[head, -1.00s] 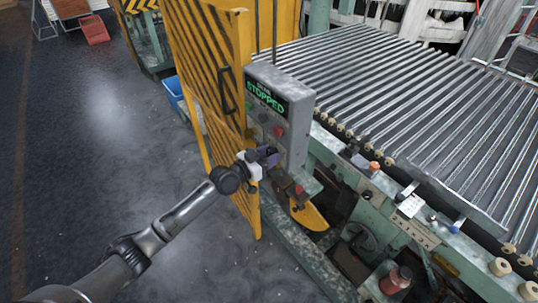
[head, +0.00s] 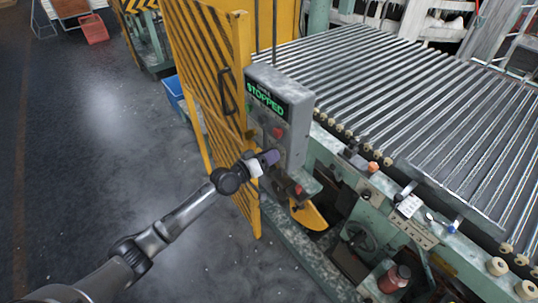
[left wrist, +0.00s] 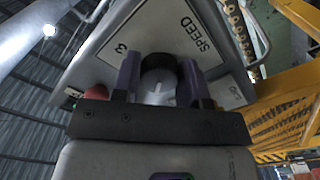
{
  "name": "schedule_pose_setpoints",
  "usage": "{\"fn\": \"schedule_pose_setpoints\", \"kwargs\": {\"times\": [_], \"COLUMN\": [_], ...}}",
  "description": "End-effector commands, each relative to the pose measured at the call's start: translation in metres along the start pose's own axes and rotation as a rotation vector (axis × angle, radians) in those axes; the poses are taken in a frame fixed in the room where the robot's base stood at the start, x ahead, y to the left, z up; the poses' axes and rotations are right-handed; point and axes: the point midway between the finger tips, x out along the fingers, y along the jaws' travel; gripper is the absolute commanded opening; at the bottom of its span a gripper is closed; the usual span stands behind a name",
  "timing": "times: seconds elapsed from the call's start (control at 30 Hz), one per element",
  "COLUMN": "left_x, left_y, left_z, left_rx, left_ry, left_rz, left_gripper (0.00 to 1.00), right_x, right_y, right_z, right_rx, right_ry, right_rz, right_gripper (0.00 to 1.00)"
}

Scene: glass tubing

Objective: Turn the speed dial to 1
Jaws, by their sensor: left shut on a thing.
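The control box (head: 283,112) has a display reading STOPPED in green and a red button (head: 278,132). My left gripper (head: 270,157), with purple fingers, is at the lower front of this box. In the left wrist view, the gripper (left wrist: 160,75) is shut on the speed dial (left wrist: 158,88), one finger on each side. The dial is round and dark-rimmed, with a white pointer mark on its grey face. The label SPEED and a 3 are printed on the panel (left wrist: 148,32). I cannot read a 1. In the head view the gripper hides the dial. The right gripper is not in view.
A yellow striped guard door (head: 208,85) with a handle stands just left of the box. The roller conveyor (head: 420,100) lies to the right. A green frame with a handwheel (head: 361,238) is below. The floor at left is open.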

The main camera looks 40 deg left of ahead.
Motion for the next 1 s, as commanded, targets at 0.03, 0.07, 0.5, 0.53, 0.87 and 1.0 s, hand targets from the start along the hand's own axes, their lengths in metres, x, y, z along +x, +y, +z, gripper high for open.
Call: {"fn": "schedule_pose_setpoints", "kwargs": {"times": [0.03, 0.07, 0.5, 0.53, 0.87, 1.0], "left_x": [0.0, 0.0, 0.0001, 0.0001, 0.0001, 0.0001], "left_y": [0.0008, 0.0008, 0.0013, 0.0013, 0.0012, 0.0012], "left_z": [-0.0009, -0.001, -0.0008, -0.0008, -0.001, -0.0009], "left_rx": [-0.041, -0.065, -0.329, -0.34, -0.397, -0.4], "left_ry": [0.001, 0.001, 0.001, 0.001, 0.001, 0.001], "left_rz": [0.0, 0.0, 0.001, 0.001, 0.001, 0.001], "left_gripper": [0.16, 0.16, 0.16, 0.16, 0.16, 0.16], "right_x": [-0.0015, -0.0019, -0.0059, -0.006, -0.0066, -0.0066], "right_y": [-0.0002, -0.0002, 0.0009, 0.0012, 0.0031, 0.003], "right_z": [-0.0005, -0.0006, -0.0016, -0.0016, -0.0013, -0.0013], "right_rx": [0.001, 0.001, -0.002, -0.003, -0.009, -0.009], "right_ry": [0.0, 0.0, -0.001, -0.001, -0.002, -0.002], "right_rz": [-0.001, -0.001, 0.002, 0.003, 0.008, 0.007], "right_gripper": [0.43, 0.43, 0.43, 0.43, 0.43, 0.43]}}
